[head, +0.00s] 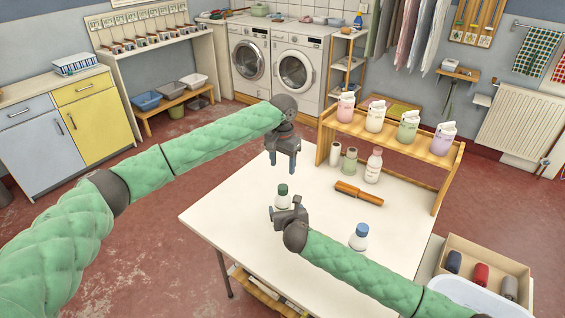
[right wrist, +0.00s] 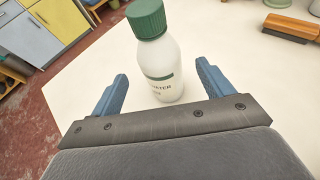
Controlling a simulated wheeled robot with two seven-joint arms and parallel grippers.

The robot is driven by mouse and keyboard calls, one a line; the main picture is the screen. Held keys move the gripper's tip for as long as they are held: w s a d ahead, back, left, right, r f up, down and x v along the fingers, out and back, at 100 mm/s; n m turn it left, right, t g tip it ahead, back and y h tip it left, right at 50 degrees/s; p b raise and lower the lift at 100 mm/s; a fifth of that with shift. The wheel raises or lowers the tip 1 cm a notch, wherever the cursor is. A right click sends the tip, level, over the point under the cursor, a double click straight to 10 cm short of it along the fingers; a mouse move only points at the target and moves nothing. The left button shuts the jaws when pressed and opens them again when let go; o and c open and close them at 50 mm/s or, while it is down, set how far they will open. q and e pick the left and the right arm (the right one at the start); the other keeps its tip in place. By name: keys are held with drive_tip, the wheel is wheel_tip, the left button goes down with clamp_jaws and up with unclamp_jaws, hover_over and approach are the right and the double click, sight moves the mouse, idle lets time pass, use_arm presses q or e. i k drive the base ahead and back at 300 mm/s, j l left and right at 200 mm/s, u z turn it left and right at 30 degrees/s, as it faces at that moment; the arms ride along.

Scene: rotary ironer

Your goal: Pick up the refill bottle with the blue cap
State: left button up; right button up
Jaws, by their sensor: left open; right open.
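The refill bottle with the blue cap (head: 359,237) stands upright on the white table (head: 225,215), to the right of my right gripper, behind my right forearm. It does not show in the right wrist view. My right gripper (head: 284,206) is open and faces a white bottle with a green cap (head: 282,194). In the right wrist view that green-capped bottle (right wrist: 158,62) stands upright between and beyond the blue fingers, with gaps on both sides. My left gripper (head: 284,172) is open and empty, pointing down above the back left part of the table.
A wooden-handled brush (head: 358,194) lies mid-table. A box of rolls (head: 482,270) is at the right. The table's front left is clear.

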sight(358, 242)
drive_tip(key=k+j, duration=0.8)
drive_tip(key=j, duration=0.1)
